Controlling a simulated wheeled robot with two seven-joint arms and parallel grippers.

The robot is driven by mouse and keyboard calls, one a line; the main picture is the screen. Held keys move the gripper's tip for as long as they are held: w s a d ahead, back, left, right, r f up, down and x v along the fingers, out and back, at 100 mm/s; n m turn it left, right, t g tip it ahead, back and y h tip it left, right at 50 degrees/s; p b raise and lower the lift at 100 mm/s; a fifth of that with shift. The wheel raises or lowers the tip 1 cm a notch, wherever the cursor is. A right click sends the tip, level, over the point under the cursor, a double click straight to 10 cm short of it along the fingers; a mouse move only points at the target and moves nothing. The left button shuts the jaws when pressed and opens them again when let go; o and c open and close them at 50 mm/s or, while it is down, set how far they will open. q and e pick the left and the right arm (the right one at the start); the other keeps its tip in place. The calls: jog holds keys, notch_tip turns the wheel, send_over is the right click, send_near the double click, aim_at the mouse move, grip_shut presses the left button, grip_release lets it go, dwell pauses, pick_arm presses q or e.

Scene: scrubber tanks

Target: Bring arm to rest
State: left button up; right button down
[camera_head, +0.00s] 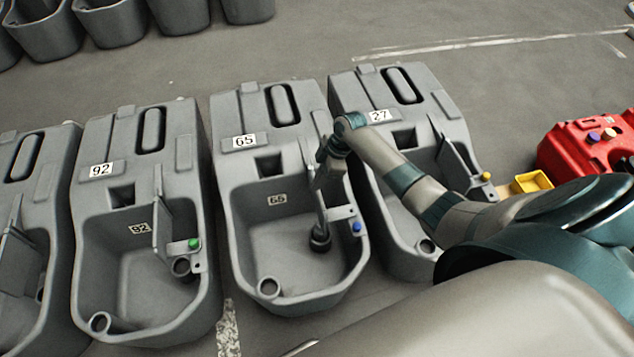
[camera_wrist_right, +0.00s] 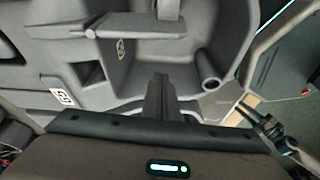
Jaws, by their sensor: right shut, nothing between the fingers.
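My right gripper (camera_wrist_right: 160,82) is shut and empty in the wrist view, its fingers together over the grey basin of a tank. In the head view my right arm reaches in from the right, over the tank marked 27 (camera_head: 350,82). Its hand hangs over the right side of the tank marked 65 (camera_head: 230,105). The fingertips are hard to make out there against the grey upright parts. A black round piece (camera_head: 320,241) is at the right of that basin, at the foot of a grey upright part.
The tank marked 92 (camera_head: 90,140) and another tank stand to the left in a row. A red container (camera_head: 570,150) and a yellow tray (camera_head: 533,182) are at right. More grey tanks (camera_head: 110,22) stand at the back left. The floor (camera_head: 300,50) behind the row is clear.

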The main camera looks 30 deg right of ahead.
dwell(0.3)
jog(key=s+a+f+m+h, duration=0.1)
jog(key=s+a+m, duration=0.1)
jog(key=s+a, duration=0.45)
jog(key=s+a+f+m, duration=0.1)
jog(key=s+a+m, duration=0.15)
jog(key=s, duration=0.75)
jog(key=s+a+r+m+t+h, duration=0.1)
jog(key=s+r+m, duration=0.3)
jog(key=s, duration=0.5)
jog(key=s+r+m+t+h, duration=0.1)
jog(key=s+r+m, duration=0.2)
jog(key=s+r, duration=0.4)
jog(key=w+a+f+t, duration=0.1)
jog(key=w+a+f, duration=0.15)
jog(key=f, duration=0.75)
jog(key=w+a+f+t, duration=0.1)
jog(key=w+f, duration=0.2)
jog(key=f, duration=0.8)
jog(key=s+a+f+t+y, duration=0.1)
jog(key=s+a+f, duration=0.1)
jog(key=f, duration=1.1)
jog(key=shift+s+f, duration=0.4)
jog(key=shift+s, duration=0.4)
jog(key=shift+n, duration=0.25)
